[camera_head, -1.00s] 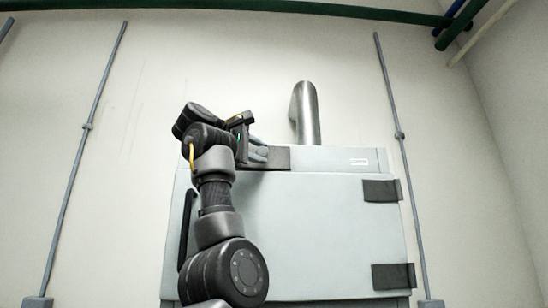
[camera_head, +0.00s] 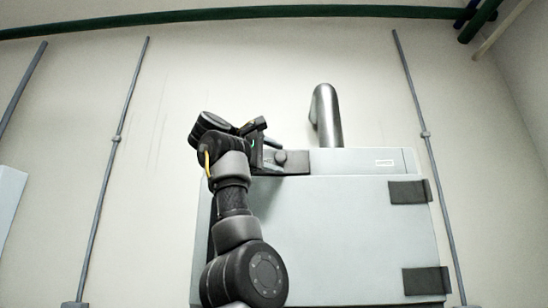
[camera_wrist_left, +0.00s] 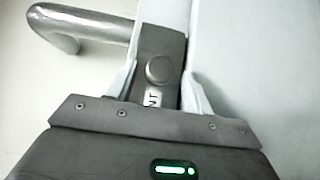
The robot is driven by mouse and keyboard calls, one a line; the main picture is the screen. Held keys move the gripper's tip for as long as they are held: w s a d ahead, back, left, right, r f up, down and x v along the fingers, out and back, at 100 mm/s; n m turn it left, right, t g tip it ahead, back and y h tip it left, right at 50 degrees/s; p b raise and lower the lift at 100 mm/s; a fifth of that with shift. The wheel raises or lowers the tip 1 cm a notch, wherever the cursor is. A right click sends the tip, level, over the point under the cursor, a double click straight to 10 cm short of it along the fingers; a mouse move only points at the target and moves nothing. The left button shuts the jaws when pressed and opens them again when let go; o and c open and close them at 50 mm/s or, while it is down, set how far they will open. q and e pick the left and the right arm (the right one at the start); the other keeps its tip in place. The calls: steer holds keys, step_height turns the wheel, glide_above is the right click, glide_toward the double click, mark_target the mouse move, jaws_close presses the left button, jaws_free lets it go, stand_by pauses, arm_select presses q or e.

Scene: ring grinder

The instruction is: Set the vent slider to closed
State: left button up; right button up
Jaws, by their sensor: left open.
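The vent slider's round grey knob (camera_head: 281,157) sits on a dark plate (camera_head: 298,163) along the top front of a pale grey cabinet. My left gripper (camera_head: 268,152) is at the left part of this plate, beside the knob. In the left wrist view the gripper (camera_wrist_left: 160,68) is open, with a pale finger on each side of the knob (camera_wrist_left: 159,70). A gap shows between knob and fingers, and I cannot tell how deep they reach. My right gripper is not in view.
A metal exhaust pipe (camera_head: 326,115) rises behind the cabinet top, right of my gripper. The cabinet's large front door (camera_head: 350,235) has dark hinges (camera_head: 410,192) at its right. A green pipe (camera_head: 250,12) runs high along the wall. The space left of my arm is mostly clear.

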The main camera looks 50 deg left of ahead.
arm_select(q)
steer(key=shift+d, duration=0.1)
steer(key=shift+s+b, duration=0.3)
steer(key=s+b, duration=0.3)
steer(key=s, duration=0.7)
steer(key=shift+d+b, duration=0.35)
steer(key=shift+d, duration=0.05)
steer(key=shift+s, duration=0.1)
